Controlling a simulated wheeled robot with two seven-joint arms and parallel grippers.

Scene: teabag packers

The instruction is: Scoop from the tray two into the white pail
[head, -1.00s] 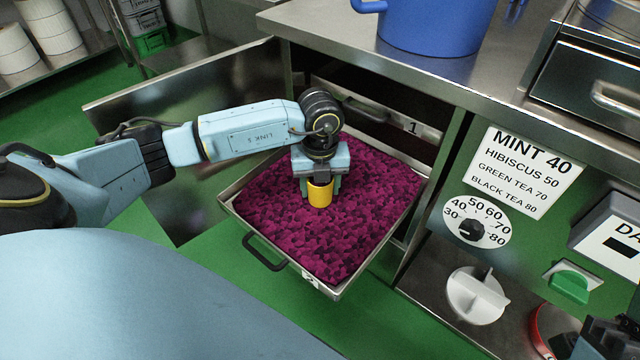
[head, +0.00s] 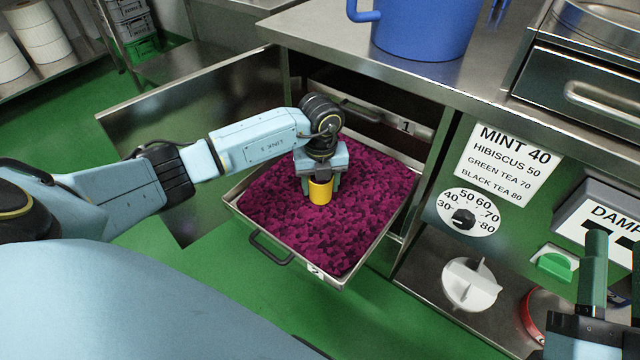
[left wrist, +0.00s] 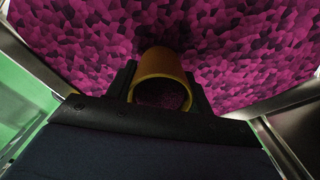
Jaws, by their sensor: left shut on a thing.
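My left gripper (head: 320,186) is shut on a yellow scoop (head: 320,194) over the tray labelled 2 (head: 262,252). The tray is pulled out and filled with magenta flakes (head: 370,195). The scoop's lower end is at or just above the flakes; I cannot tell exactly. In the left wrist view the scoop (left wrist: 163,62) sits between the fingers, with magenta showing inside its rim; whether it holds flakes is unclear. My right gripper (head: 615,268) is at the lower right edge, its fingers apart with nothing seen between them. No white pail is in view.
A blue pail (head: 420,28) stands on the steel counter (head: 330,30). Tray 1 (head: 395,122) is behind tray two. An open cabinet door (head: 160,140) is at left.

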